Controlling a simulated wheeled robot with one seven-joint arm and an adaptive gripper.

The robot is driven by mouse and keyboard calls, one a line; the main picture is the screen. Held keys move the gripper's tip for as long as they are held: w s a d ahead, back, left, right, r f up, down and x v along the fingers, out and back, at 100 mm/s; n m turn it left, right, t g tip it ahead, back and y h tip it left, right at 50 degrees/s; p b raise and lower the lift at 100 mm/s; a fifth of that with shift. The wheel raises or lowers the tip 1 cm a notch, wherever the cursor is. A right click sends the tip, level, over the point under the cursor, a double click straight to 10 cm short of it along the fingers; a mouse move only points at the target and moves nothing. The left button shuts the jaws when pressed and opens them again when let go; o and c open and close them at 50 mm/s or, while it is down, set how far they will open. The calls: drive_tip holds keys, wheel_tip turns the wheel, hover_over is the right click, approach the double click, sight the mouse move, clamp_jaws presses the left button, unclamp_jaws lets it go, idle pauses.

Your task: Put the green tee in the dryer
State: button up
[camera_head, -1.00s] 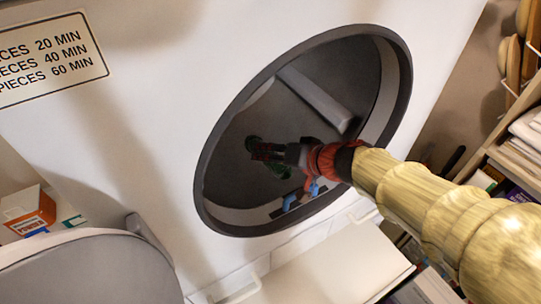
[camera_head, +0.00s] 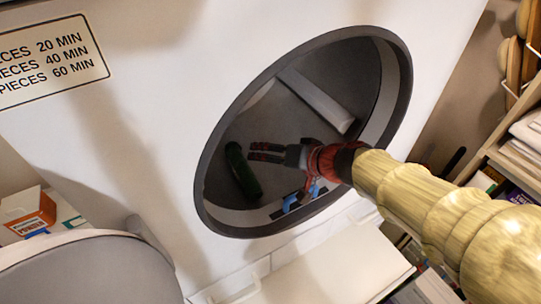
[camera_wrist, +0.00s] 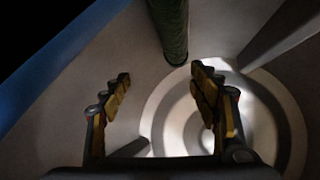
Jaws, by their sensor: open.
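The green tee (camera_head: 242,172) is a dark green roll inside the dryer drum, left of my gripper. It also shows in the wrist view (camera_wrist: 171,28) at the top, beyond the fingertips. My gripper (camera_head: 262,152) is inside the drum, open and empty, with a gap between it and the tee in the head view. Both spread fingers show in the wrist view (camera_wrist: 163,85). The dryer (camera_head: 150,90) is a white machine with a dark round rim (camera_head: 203,165) around its opening. The tee's lower end appears to lie low in the drum.
A pale drum vane (camera_head: 315,103) stands out from the drum's back wall. The round door (camera_head: 85,270) hangs open at lower left. A white surface (camera_head: 335,270) is below the opening. Shelves with stacked items (camera_head: 515,150) stand at right, and boxes (camera_head: 28,212) at left.

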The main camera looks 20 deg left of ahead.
drive_tip(key=v, duration=1)
drive_tip(key=s+d+f+m+h, duration=0.1)
drive_tip(key=s+d+h, duration=0.25)
drive_tip(key=d, duration=0.65)
drive_tip(key=s+d+f+m+t+h, duration=0.1)
drive_tip(key=s+d+m+h, duration=0.3)
drive_tip(key=d, duration=0.6)
drive_tip(key=s+d+f+n+h, duration=0.1)
drive_tip(key=s+d+f+h, duration=0.15)
drive_tip(key=s+d, duration=0.55)
wheel_tip(320, 180, down, 8)
drive_tip(key=w+d+b, duration=0.2)
drive_tip(key=b, duration=0.7)
drive_tip(key=shift+d, duration=0.35)
drive_tip(key=shift+f, duration=0.1)
drive_tip(key=shift+c, duration=1.1)
